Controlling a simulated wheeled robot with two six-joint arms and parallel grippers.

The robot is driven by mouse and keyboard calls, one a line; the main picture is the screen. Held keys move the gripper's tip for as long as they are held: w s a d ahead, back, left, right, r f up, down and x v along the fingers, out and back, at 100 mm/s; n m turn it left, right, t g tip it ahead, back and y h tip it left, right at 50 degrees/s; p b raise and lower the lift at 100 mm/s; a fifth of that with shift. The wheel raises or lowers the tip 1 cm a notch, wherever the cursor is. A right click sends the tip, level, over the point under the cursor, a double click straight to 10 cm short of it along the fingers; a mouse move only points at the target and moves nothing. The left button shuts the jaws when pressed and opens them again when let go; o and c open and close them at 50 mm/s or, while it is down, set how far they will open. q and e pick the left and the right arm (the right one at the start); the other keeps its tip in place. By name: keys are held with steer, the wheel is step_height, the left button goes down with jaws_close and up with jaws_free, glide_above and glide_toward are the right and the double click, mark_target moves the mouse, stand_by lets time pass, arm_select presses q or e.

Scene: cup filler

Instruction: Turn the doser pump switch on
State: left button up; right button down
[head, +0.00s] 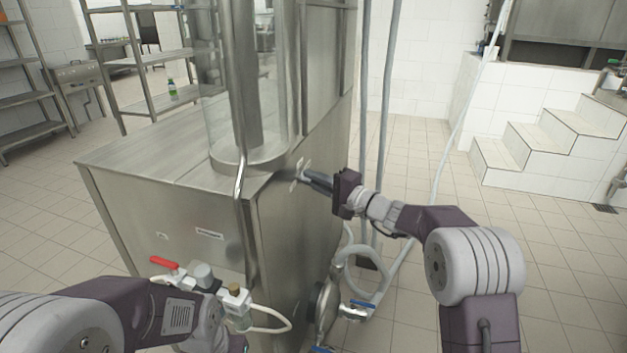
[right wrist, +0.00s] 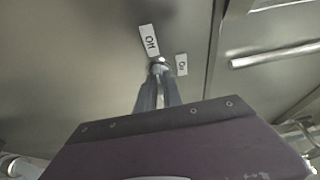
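The doser pump switch (right wrist: 157,66) is a small round metal knob on the steel side panel of the machine. A white label reading "Off" (right wrist: 149,41) and a smaller label that seems to read "On" (right wrist: 181,64) are beside it, both upside down in the right wrist view. My right gripper (head: 305,178) reaches the panel; its fingers (right wrist: 158,76) are close together with their tips at the knob. I cannot tell whether the knob is between the tips or in front of them. The left arm (head: 165,310) is low at the left; its fingers do not show.
The steel filler cabinet (head: 170,160) carries a clear cylinder (head: 215,110). A red-handled valve (head: 165,262) and hoses are on its front. A coiled hose and a pump (head: 325,310) stand below my right arm. Tiled floor is free at right, before white steps (head: 545,140).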

stand_by(0.3)
steer(key=shift+w+d+r+m+g+h+p, duration=0.15)
steer(key=shift+m+g+p, duration=1.6)
steer(key=shift+p, duration=2.5)
steer(key=shift+w+a+r+m+g+h+p, duration=0.15)
steer(key=shift+m+g+p, duration=0.55)
steer(key=shift+m+p, duration=2.75)
steer(key=shift+d+m+g+h+p, duration=0.15)
steer(key=shift+m+g+p, duration=1.25)
steer(key=shift+p, duration=3.6)
steer(key=shift+m, duration=0.3)
steer(key=c, duration=1.5)
jaws_free()
